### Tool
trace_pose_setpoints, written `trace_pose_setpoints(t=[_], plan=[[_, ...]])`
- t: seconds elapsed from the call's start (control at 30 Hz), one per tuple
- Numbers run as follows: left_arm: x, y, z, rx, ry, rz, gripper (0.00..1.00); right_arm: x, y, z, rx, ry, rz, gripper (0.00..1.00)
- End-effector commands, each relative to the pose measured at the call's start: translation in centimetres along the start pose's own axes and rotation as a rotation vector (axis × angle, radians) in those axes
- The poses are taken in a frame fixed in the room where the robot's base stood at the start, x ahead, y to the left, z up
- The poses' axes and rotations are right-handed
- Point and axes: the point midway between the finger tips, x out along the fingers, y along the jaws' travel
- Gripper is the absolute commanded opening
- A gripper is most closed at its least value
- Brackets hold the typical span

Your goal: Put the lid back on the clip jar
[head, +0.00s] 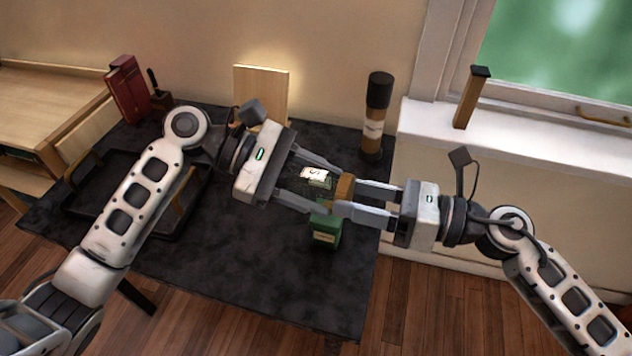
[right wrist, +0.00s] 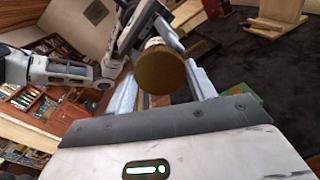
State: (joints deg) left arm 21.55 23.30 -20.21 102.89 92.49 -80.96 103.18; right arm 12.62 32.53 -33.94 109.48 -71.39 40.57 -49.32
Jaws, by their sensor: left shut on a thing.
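The clip jar (head: 318,186) is a dark, see-through jar with a white label. It lies tipped on its side in the air above the table, and my left gripper (head: 312,182) is shut on it. The round brown lid (head: 345,187) is at the jar's right end; in the right wrist view its flat round face (right wrist: 161,68) points at the camera. My right gripper (head: 345,200) has its fingers on either side of the lid. I cannot tell whether they touch it, or whether the lid sits on the jar's mouth.
A green box (head: 325,231) stands on the dark table (head: 270,280) just below the grippers. A black tray (head: 88,205) is at left. Red books (head: 127,90), a wooden board (head: 262,90) and a brown bottle with black cap (head: 375,120) stand at the back. The table's front middle is clear.

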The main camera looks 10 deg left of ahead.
Motion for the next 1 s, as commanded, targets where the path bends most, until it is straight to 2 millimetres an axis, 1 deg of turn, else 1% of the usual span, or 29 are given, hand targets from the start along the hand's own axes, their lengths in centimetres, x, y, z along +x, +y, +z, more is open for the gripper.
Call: trace_pose_setpoints(t=[0.17,0.27,0.37,0.5,0.63,0.7,0.83,0.87,0.9,0.93,1.0], plan=[[-0.01,0.02,0.05,0.001,-0.001,0.000,0.00,-0.03,-0.01,-0.01,0.002,0.000,-0.001,0.27],[-0.01,0.02,0.05,0.001,-0.001,0.000,0.00,-0.04,-0.01,0.01,0.060,0.001,0.000,0.27],[-0.01,0.02,0.05,0.001,-0.001,0.000,0.00,-0.05,-0.03,-0.02,0.240,0.003,-0.001,0.27],[-0.02,0.02,0.05,0.001,-0.001,0.001,0.00,-0.04,-0.04,0.02,0.608,0.005,-0.002,0.27],[-0.02,0.02,0.05,0.001,-0.001,0.001,0.00,0.00,-0.01,0.04,0.910,0.005,-0.001,0.27],[-0.02,0.02,0.05,0.001,-0.001,0.001,0.00,0.02,0.01,0.01,1.005,0.004,-0.001,0.27],[-0.02,0.02,0.05,0.001,-0.001,0.001,0.00,0.04,0.03,0.00,0.994,0.003,0.000,0.27],[-0.02,0.02,0.05,0.001,-0.001,0.001,0.00,0.04,0.03,0.00,0.994,0.003,0.000,0.60],[-0.02,0.02,0.05,0.001,-0.001,0.001,0.00,0.04,0.03,0.00,0.993,0.003,0.000,0.71],[-0.02,0.02,0.05,0.001,-0.001,0.001,0.00,0.05,0.03,0.00,0.993,0.003,0.000,0.80],[-0.02,0.02,0.05,0.001,-0.001,0.001,0.00,0.05,0.04,0.01,0.992,0.003,0.000,0.80]])
